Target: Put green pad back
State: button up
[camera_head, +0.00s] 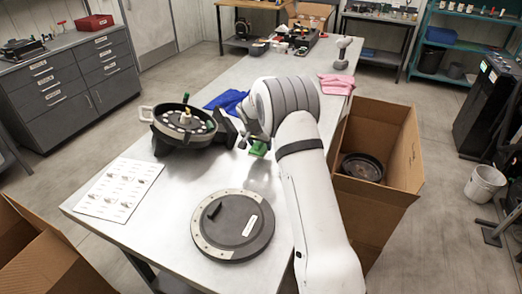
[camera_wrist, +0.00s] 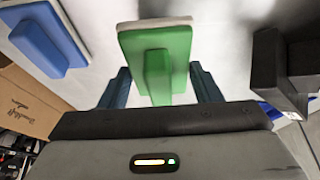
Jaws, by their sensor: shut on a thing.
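The green pad (camera_wrist: 181,42) is a flat block with a pale underside and a raised green grip. In the wrist view my gripper (camera_wrist: 159,72) has one finger on each side of that grip and is shut on it. In the head view the green pad (camera_head: 258,149) shows just below my gripper, over the bare metal table, right of the black seed meter housing (camera_head: 170,134). I cannot tell whether the pad touches the table. My arm hides part of the table behind it. A similar blue pad (camera_wrist: 48,38) lies to the left in the wrist view.
The table (camera_head: 185,212) holds a round dark cover (camera_head: 240,222), a white card of small parts (camera_head: 120,187), a blue cloth (camera_head: 226,101) and a pink cloth (camera_head: 336,84). An open cardboard box (camera_head: 402,150) stands against the right side. A dark block (camera_wrist: 279,72) is right of the pad.

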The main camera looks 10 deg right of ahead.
aim_at(261, 152)
notch_tip(261, 152, down, 4)
jog(key=shift+d+r+p, duration=0.15)
jog(key=shift+r+p, duration=0.1)
jog(key=shift+p, duration=0.25)
jog(key=shift+w+f, duration=0.1)
jog(key=shift+f, duration=0.35)
jog(key=shift+f+b, duration=0.1)
jog(key=shift+b, duration=0.2)
jog(key=o, duration=0.9)
jog(key=shift+o, duration=0.2)
